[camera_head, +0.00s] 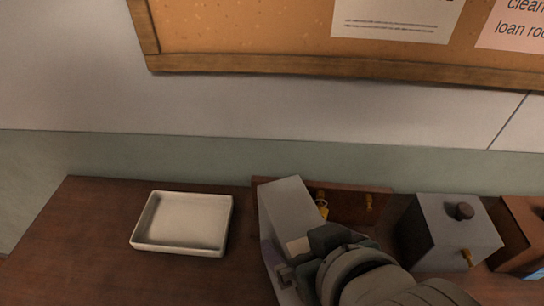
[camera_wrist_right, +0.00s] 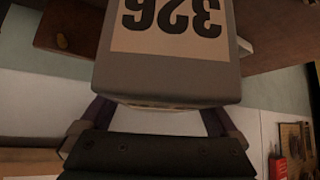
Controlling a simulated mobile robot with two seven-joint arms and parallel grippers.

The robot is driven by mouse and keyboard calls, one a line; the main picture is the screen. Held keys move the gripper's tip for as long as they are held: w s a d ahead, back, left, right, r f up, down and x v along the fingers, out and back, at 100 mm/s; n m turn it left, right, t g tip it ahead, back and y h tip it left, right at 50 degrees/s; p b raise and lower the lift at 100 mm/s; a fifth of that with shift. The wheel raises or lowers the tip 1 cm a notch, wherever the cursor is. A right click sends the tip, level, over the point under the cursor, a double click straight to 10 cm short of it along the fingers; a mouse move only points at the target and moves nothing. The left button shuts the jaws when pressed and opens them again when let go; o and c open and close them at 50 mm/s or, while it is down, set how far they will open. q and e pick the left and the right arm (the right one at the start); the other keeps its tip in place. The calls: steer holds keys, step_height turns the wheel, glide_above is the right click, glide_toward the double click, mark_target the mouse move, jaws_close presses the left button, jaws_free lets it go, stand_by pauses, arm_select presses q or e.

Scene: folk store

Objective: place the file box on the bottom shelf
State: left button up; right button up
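The file box (camera_head: 290,207) is a grey box tilted in the head view, at the middle of the brown surface. In the right wrist view the file box (camera_wrist_right: 168,75) shows a tan label with upside-down digits "326". My right gripper (camera_head: 298,262) is at its near end, with a finger on each side of it. In the right wrist view the gripper (camera_wrist_right: 158,118) appears shut on the box, whose body hides the fingertips. I cannot tell whether the box touches the surface below. The bottom shelf cannot be made out. My left gripper is not in view.
A white shallow tray (camera_head: 185,249) lies on the brown surface (camera_head: 90,225) to the left. A brown wooden piece with brass fittings (camera_head: 350,207) is behind the file box. A grey box with a dark knob (camera_head: 440,235) and another brown box (camera_head: 520,235) stand at the right.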

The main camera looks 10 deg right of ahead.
jaws_close()
steer(key=shift+w+r, duration=0.1)
steer(key=shift+r, duration=0.05)
stand_by(0.6)
